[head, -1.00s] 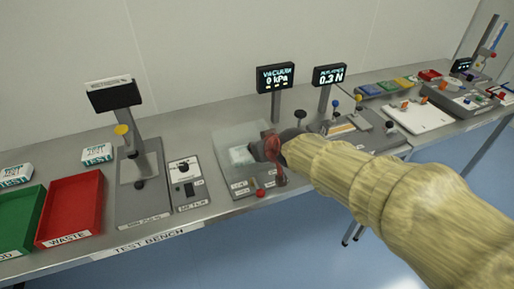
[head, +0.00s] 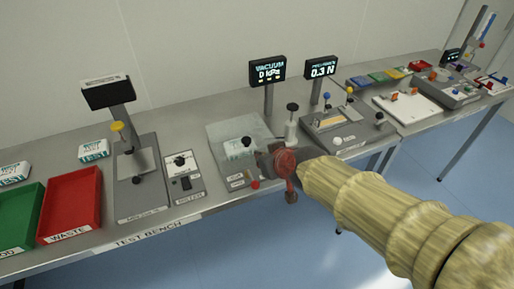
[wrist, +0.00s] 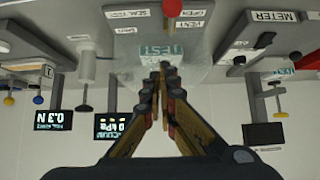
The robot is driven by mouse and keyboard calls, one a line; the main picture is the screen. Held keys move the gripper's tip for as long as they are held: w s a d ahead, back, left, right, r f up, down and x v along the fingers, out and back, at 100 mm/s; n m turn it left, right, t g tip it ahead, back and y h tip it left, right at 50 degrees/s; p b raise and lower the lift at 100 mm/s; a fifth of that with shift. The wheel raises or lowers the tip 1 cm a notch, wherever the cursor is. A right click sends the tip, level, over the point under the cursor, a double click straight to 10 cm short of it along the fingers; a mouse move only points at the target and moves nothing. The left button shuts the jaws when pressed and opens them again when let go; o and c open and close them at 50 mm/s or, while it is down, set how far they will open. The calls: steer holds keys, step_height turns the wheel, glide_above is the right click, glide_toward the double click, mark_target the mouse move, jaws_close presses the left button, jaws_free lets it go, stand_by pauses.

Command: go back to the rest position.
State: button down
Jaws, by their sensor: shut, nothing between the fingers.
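A white packet marked TEST (wrist: 172,52) shows under the clear plate. My arm comes in from the lower right.
A red WASTE tray (head: 99,197) and a green tray (head: 38,222) stand at the left. Two displays, VACUUM (head: 267,70) and 0.3 N (head: 321,69), rise behind. The meter (head: 184,163) is left of the station. Blue floor in front of the bench is clear.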

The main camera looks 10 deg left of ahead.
steer(key=shift+s+d+f, duration=0.15)
steer(key=shift+s+d, duration=0.1)
steer(key=shift+s, duration=0.15)
steer(key=s+d+f+m+g+h, duration=0.1)
steer(key=s+d+f+g, duration=0.25)
steer(key=s, duration=0.55)
steer(key=s+d+r+m+h, duration=0.2)
steer(key=s+d, duration=0.3)
steer(key=d, duration=0.6)
steer(key=s+d+r+m+h, duration=0.2)
steer(key=s+d+r, duration=0.3)
steer(key=d, duration=0.7)
steer(key=shift+s+d+r+m+t, duration=0.15)
steer(key=shift+s+d+m+t, duration=0.25)
steer(key=shift+s+m, duration=0.45)
steer(key=shift+w+a+p, duration=0.1)
steer(key=shift+a+p, duration=0.05)
steer(key=shift+p, duration=0.15)
